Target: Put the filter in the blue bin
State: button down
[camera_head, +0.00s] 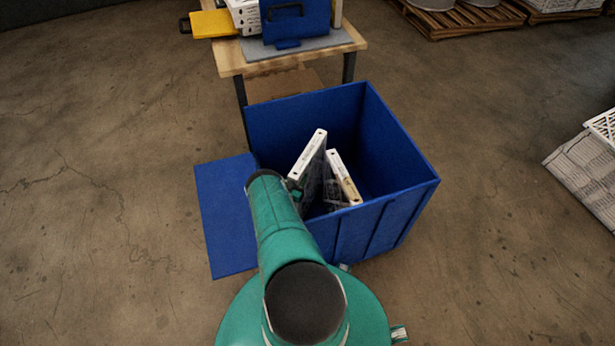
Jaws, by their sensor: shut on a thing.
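The blue bin (403,212) stands open on the floor in front of me. A white-edged filter (310,158) is tilted at the bin's opening, with its lower part inside the walls. My gripper (295,188) is shut on this filter at its left side, mostly hidden behind my teal arm. A second filter (345,178) with a white and tan edge leans inside the bin just to the right. The arm and near wall hide the lower ends of both, so I cannot tell whether the held filter touches the bottom.
A blue flap (226,220) extends left of the bin. A wooden table (232,62) behind it bears a blue case (296,22), a yellow item (212,24) and white boxes. Pallets (470,18) are at the back right; white filters (590,165) lie at the right edge.

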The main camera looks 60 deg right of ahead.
jog(key=s+d, duration=0.1)
jog(key=s+d+f, duration=0.1)
jog(key=d, duration=0.1)
jog(key=shift+s+f, duration=0.1)
jog(key=shift+s, duration=0.25)
jog(key=shift+f, duration=0.1)
jog(key=c, duration=0.8)
grip_release()
jog(key=shift+c, duration=0.2)
jog(key=a, duration=0.7)
jog(key=shift+a, duration=0.35)
